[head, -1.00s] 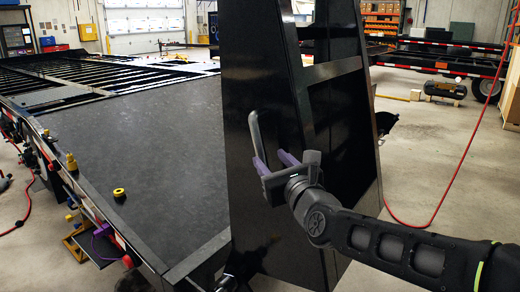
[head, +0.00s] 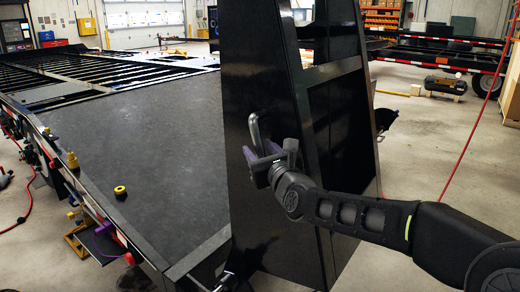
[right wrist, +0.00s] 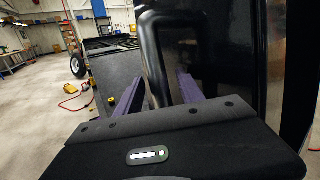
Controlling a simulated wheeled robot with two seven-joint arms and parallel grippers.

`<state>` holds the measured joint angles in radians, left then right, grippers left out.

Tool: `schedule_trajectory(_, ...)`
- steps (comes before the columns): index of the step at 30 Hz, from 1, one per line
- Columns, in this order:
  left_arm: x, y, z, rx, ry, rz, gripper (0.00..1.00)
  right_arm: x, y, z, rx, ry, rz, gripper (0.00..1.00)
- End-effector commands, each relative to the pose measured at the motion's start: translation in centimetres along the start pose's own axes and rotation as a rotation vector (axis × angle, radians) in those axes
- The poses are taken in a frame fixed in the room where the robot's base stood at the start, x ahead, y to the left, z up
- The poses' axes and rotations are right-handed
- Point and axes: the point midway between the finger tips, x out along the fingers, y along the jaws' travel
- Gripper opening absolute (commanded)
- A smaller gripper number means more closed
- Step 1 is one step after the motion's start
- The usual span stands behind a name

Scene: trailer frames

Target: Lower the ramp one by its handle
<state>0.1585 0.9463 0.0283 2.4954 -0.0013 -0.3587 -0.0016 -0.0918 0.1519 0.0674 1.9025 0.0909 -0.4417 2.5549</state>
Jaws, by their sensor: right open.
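The ramp (head: 243,80) is a tall, glossy black panel standing upright at the rear of the trailer. Its handle (head: 255,127) is a dark grey bent bar on the face towards the left. My right gripper (head: 258,155) has purple fingers and is at the lower part of the handle. In the right wrist view the handle (right wrist: 152,50) runs down between the two open fingers (right wrist: 162,92). The gripper body hides the handle's lower end, and I cannot tell whether the fingers touch it. My left gripper is not in view.
The trailer's black deck (head: 140,140) stretches to the left, with a yellow ring (head: 120,191) on it. Yellow fittings line its left edge. A red hose (head: 475,120) hangs at the right. A second trailer (head: 440,65) stands behind. The floor right of my arm is mostly clear.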

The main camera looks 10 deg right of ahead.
Motion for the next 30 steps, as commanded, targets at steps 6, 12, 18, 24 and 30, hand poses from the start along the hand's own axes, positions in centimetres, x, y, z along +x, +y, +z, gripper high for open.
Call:
schedule_trajectory(6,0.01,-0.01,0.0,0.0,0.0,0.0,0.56,-0.03,0.0,0.0,0.0,0.0,0.0,0.33)
schedule_trajectory(12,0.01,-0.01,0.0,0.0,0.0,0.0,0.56,-0.04,0.0,0.01,0.0,0.0,0.0,0.16)
schedule_trajectory(18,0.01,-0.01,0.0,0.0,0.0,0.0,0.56,-0.04,0.01,0.01,0.0,0.0,0.0,0.0)
schedule_trajectory(24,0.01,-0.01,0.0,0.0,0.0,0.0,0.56,-0.04,0.01,0.01,0.0,0.0,0.0,0.0)
schedule_trajectory(30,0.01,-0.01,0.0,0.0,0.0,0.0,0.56,-0.04,0.01,0.01,0.0,0.0,0.0,0.0)
